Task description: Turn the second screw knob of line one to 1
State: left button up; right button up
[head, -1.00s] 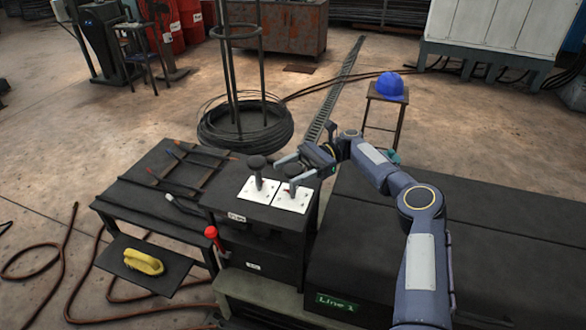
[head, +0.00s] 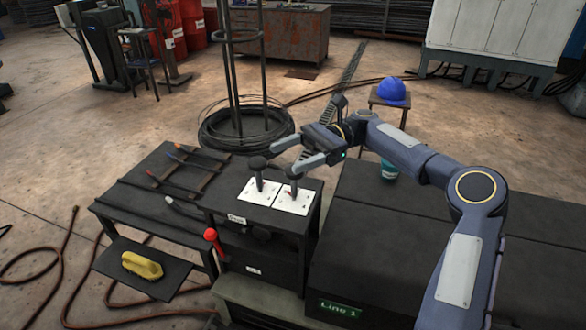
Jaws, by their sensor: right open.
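The line one console (head: 262,222) has two white plates on its top, each with a dark screw knob. The first knob (head: 258,165) stands on the left plate (head: 257,192). The second knob (head: 294,177) stands on the right plate (head: 293,203), with a small red mark at its base; the digits are too small to read. My right gripper (head: 286,154) is open, its two fingers pointing left above and behind the second knob. The near finger is close to that knob's top; I cannot tell whether they touch. My left gripper is not in view.
A red-handled lever (head: 211,235) sticks out at the console's left front. A dark side table (head: 148,200) with tools and a shelf with a yellow brush (head: 142,265) stand left.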

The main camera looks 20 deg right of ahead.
jog(key=s+a+r+b, duration=0.1)
jog(key=s+a+r, duration=0.1)
jog(key=s, duration=0.5)
jog(key=shift+r, duration=0.6)
jog(key=s+a+f+n+t+h, duration=0.3)
jog(key=s+f+n+t+h, duration=0.1)
jog(key=s+f+h, duration=0.4)
jog(key=s+d+f+n+t+h, duration=0.2)
jog(key=s+d+f+n+t, duration=0.1)
jog(key=s, duration=0.4)
jog(key=s+d+f+n+t+h, duration=0.3)
jog(key=s+d+f+n+t, duration=0.1)
jog(key=s+d, duration=0.3)
jog(key=shift+d+f+n+t, duration=0.15)
jog(key=shift+f+n+t, duration=0.15)
jog(key=shift+n, duration=0.5)
